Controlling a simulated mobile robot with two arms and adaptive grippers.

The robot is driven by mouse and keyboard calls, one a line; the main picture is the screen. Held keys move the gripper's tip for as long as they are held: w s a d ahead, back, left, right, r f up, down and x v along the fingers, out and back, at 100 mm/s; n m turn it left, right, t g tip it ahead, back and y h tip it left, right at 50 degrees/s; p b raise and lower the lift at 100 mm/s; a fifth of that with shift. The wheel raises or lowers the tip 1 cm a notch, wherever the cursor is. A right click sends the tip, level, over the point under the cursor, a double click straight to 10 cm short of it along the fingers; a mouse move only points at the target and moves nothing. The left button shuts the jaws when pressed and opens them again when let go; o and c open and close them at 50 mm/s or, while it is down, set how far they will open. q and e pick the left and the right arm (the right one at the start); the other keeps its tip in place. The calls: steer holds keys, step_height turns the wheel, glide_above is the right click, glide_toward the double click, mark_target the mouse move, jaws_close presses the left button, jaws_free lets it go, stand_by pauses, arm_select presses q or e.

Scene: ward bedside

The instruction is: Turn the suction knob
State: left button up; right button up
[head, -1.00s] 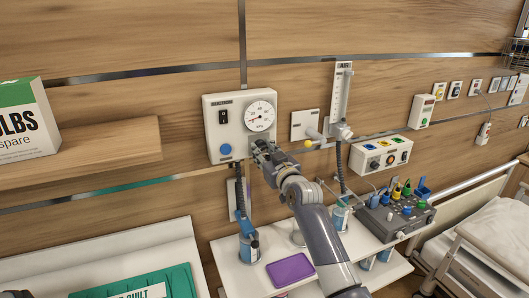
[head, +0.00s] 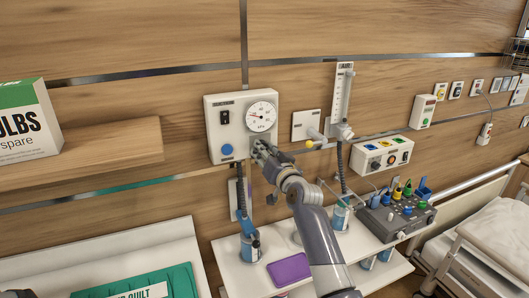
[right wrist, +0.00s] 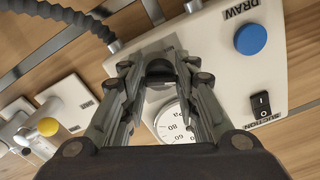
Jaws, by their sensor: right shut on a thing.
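The suction unit (head: 215,132) is a white wall box with a round gauge (head: 261,116), a black rocker switch (head: 224,117) and a blue button (head: 227,150). My right gripper (head: 259,147) is at the box's lower right, below the gauge. In the right wrist view, my right gripper (right wrist: 158,72) is shut on a dark round knob (right wrist: 160,70) between its fingertips, beside the partly hidden gauge (right wrist: 172,124). The blue button also shows in the right wrist view (right wrist: 250,39). My left gripper is not in view.
A flowmeter (head: 342,100) and wall plate (head: 306,125) stand right of the box. A shelf with a carton (head: 27,125) is at left. Below are a purple item (head: 289,269), a bottle (head: 250,247) and a grey device (head: 396,216). A bed (head: 492,240) is at right.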

stand_by(0.3)
steer(key=o, duration=1.1)
steer(key=shift+c, duration=0.2)
steer(key=v, duration=1.2)
steer(key=shift+d+f, duration=0.1)
steer(key=shift+f, duration=0.1)
